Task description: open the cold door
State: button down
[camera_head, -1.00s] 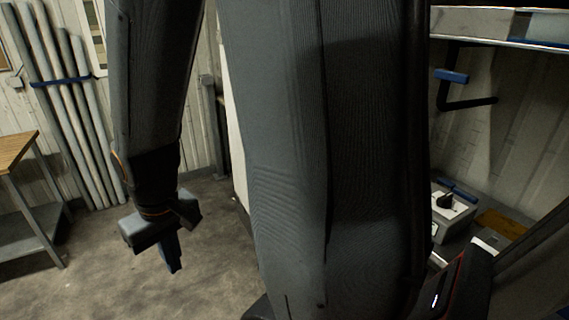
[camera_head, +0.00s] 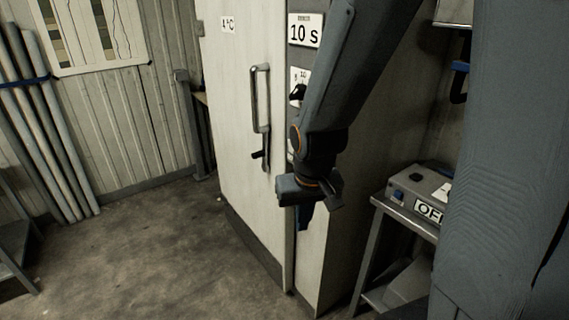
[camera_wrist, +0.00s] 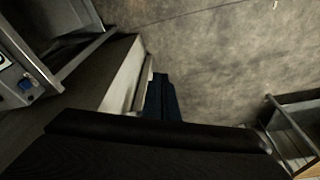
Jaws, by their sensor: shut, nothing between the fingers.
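The cold door (camera_head: 235,120) is a tall cream panel with a "4°C" label near its top, in the head view. It looks shut. Its long vertical metal handle (camera_head: 261,98) is on its right side, with a small dark latch lever (camera_head: 261,154) just below. My gripper (camera_head: 305,218) hangs pointing down in front of the door's right edge, right of and lower than the handle and apart from it. Its fingers are together with nothing in them. In the wrist view the blue fingers (camera_wrist: 161,98) point down over the floor, beside the cream cabinet side.
A panel with a "10 s" sign (camera_head: 305,30) and a dark knob is right of the door. A bench with a grey box (camera_head: 417,190) stands at right. Long tubes (camera_head: 40,120) lean on the left wall. The concrete floor (camera_head: 150,240) before the door is clear.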

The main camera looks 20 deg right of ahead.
jog(key=w+d+f+m+t+y, duration=0.1)
jog(key=w+f+m+t, duration=0.15)
jog(key=w, duration=0.55)
jog(key=w+d+f+m+t, duration=0.1)
jog(key=w+d+m+t, duration=0.2)
jog(key=w, duration=0.5)
jog(key=w+f+m+t+y, duration=0.15)
jog(key=w+t, duration=0.25)
jog(key=w, duration=0.4)
jog(key=w+a+f+m+t+y+p, duration=0.1)
jog(key=w+a+m+t+y, duration=0.3)
jog(key=w, duration=0.7)
jog(key=shift+w+m+t+p, duration=0.2)
jog(key=shift+m+t+p, duration=0.25)
jog(key=shift+m+p, duration=0.45)
jog(key=shift+a, duration=0.45)
jog(key=shift+s+a, duration=0.15)
jog(key=shift+a, duration=0.3)
